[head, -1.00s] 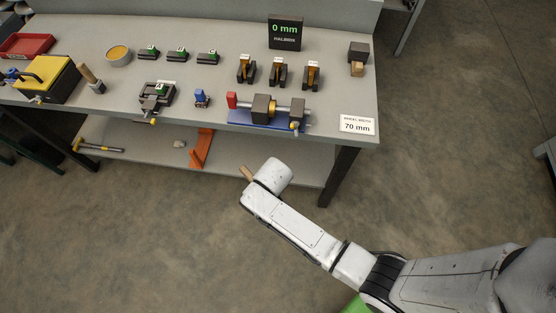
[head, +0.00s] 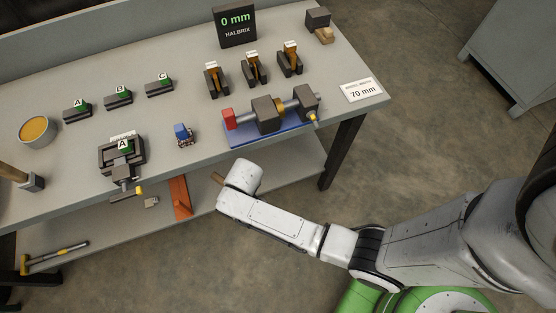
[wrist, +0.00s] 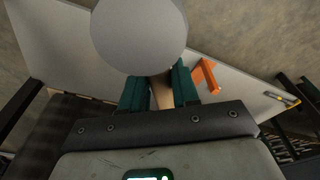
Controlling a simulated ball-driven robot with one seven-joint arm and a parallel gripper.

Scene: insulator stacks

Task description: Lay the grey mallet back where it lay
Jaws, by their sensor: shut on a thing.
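My gripper (wrist: 160,90) shows in the wrist view, its two green fingers shut on the wooden handle of the grey mallet. The mallet's large, round grey head (wrist: 138,35) fills the top middle of that view and hides part of the bench behind it. In the head view my wrist hides the fingers and the mallet's head. Only a short wooden end (head: 217,178) sticks out left of my wrist, in front of the bench's near edge. The grey bench top (head: 190,95) carries several tools.
A dark-headed mallet (head: 318,18) lies at the back right. A wooden-handled tool with a grey block (head: 32,183) is at the left. A blue-based fixture (head: 268,128) and vise (head: 121,160) line the front edge.

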